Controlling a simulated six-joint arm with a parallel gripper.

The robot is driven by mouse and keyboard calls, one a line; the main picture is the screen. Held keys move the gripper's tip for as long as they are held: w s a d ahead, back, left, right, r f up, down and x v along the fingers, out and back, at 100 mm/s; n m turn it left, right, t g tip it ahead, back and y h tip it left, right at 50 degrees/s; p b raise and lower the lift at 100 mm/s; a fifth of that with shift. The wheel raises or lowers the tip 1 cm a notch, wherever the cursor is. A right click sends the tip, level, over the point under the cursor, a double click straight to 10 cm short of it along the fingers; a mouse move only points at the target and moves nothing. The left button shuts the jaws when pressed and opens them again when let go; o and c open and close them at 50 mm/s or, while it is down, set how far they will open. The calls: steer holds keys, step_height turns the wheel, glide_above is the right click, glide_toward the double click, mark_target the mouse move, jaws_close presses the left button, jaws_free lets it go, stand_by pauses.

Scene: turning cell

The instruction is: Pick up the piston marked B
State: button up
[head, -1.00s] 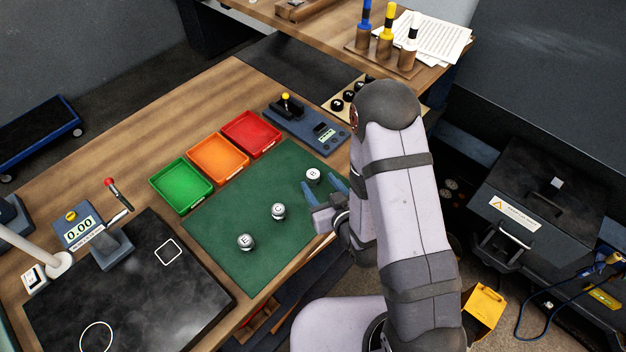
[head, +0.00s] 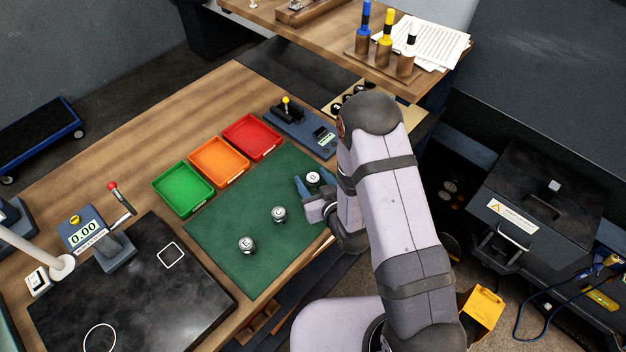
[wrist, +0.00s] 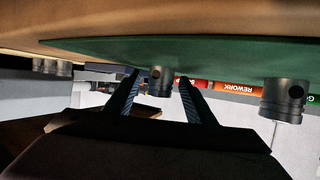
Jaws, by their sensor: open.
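The piston marked B (head: 313,178) is a small silver cylinder standing upright on the green mat (head: 245,260), near its right corner. My gripper (head: 318,186) is open and low at the mat's right side, with one blue finger just left of piston B and the other mostly hidden by my arm. In the wrist view, which looks upside down, a piston (wrist: 160,84) shows between the two open fingers; I cannot tell whether they touch it. Piston C (head: 279,214) and piston E (head: 247,245) stand further along the mat.
Green (head: 183,190), orange (head: 219,161) and red (head: 252,137) trays line the mat's far side. A blue-grey device (head: 302,128) with a yellow-topped lever stands beyond it. A dark plate (head: 140,290) and a gauge reading 0.00 (head: 84,237) are at left.

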mark_target(313, 177)
steer(key=c, duration=1.2)
steer(key=shift+r, duration=0.15)
steer(key=shift+r+b, duration=0.85)
steer(key=shift+r, duration=4)
